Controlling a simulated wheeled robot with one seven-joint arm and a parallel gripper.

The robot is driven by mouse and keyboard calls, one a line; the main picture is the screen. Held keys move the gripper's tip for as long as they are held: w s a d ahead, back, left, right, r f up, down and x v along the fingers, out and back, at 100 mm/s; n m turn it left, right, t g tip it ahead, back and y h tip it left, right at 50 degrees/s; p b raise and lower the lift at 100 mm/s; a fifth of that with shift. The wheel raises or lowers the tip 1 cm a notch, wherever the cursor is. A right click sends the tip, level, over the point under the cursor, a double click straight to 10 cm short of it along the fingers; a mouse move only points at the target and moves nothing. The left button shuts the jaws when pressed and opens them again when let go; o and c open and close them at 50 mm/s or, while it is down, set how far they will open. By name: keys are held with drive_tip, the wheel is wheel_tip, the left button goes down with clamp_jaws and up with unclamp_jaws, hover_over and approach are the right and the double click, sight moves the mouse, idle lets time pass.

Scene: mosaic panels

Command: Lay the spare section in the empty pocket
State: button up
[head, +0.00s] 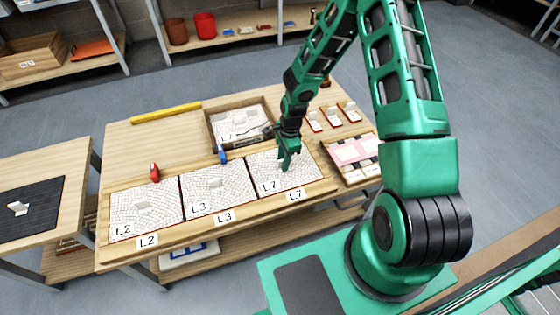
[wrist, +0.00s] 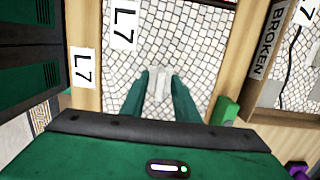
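The spare section (head: 262,168), a pale mosaic panel marked L7, appears to lie flat in the right-hand pocket of the bench frame, by the frame label L7 (head: 295,196). It also shows in the wrist view (wrist: 205,55), its L7 mark beside the frame's L7 label (wrist: 83,67). My gripper (head: 285,163) is down over its middle. In the wrist view my gripper (wrist: 160,82) has its fingers close on both sides of the small white grip, apparently shut on it. The fingers partly hide the grip. Sections L2 (head: 140,222) and L3 (head: 210,205) fill the other pockets.
Behind the panels stands a tray (head: 212,135), labelled BROKEN (wrist: 270,40) in the wrist view, holding a cracked section. A red clamp (head: 154,172) and a blue one (head: 222,155) stand at the frame's back edge. A yellow bar (head: 166,112) lies further back.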

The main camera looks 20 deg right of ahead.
wheel_tip(320, 180, up, 12)
drive_tip(key=d, duration=0.1)
drive_tip(key=s+d+r+n+h, duration=0.2)
drive_tip(key=s+d+r+n, duration=0.3)
drive_tip(key=d+r, duration=0.55)
drive_tip(key=s+d+r+n, duration=0.1)
drive_tip(key=s+r+n, duration=0.1)
drive_tip(key=s+r, duration=0.3)
drive_tip(key=s+d+r+n, duration=0.2)
drive_tip(key=s+r, duration=0.3)
drive_tip(key=s, duration=0.7)
drive_tip(key=s+d+r+n, duration=0.1)
drive_tip(key=s+r+n, duration=0.1)
drive_tip(key=s+r, duration=0.3)
drive_tip(key=s, duration=0.4)
drive_tip(key=shift+s+d+r+n+y, duration=0.2)
drive_tip(key=shift+d+r+n+y, duration=0.1)
drive_tip(key=shift+d+r+y, duration=0.1)
